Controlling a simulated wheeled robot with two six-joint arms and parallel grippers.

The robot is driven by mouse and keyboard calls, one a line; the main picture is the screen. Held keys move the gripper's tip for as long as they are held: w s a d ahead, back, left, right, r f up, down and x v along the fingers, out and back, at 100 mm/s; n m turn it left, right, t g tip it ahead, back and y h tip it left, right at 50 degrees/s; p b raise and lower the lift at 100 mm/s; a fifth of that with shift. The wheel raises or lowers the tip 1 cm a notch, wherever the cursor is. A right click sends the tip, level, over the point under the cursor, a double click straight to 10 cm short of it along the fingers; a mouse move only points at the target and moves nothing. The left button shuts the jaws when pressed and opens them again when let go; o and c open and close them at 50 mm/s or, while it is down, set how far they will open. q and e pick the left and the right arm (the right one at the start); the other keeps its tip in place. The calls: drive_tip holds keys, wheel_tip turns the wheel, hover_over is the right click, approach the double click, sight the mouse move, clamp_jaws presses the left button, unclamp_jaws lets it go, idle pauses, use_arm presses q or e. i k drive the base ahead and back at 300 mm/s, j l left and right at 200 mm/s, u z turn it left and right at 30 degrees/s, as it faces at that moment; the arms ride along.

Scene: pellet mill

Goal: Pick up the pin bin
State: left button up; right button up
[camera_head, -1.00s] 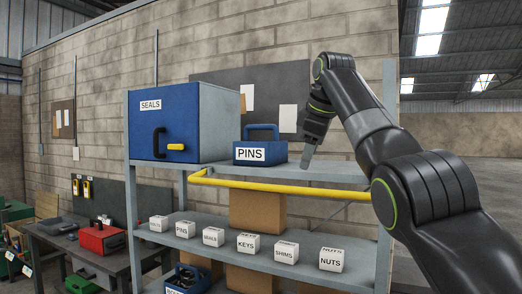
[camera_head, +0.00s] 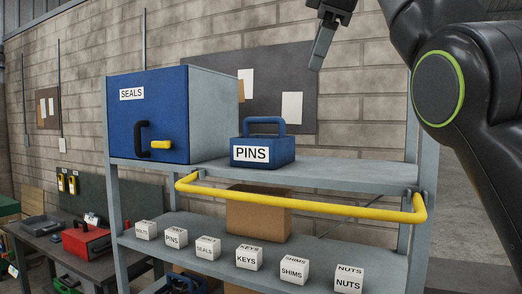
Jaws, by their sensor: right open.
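The pin bin (camera_head: 263,150) is a blue box with a white PINS label and a blue handle (camera_head: 264,121) arched over its top. It stands upright on the top shelf (camera_head: 335,174), to the right of the blue SEALS cabinet (camera_head: 160,115). My right gripper (camera_head: 318,60) is at the top of the picture, above and to the right of the bin and apart from it. It is open, with nothing seen in it, and partly cut off by the frame's top edge. My left gripper is not in view.
A yellow rail (camera_head: 300,201) runs along the shelf's front, below the bin. Several small labelled white boxes (camera_head: 249,259) line the lower shelf, with a cardboard box (camera_head: 258,215) behind. A workbench (camera_head: 50,248) stands at left. The top shelf is clear right of the bin.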

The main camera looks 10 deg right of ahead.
sight(269, 152)
drive_tip(key=i, duration=1.35)
drive_tip(key=j, duration=0.95)
drive_tip(key=i+j, duration=0.15)
drive_tip(key=j, duration=0.15)
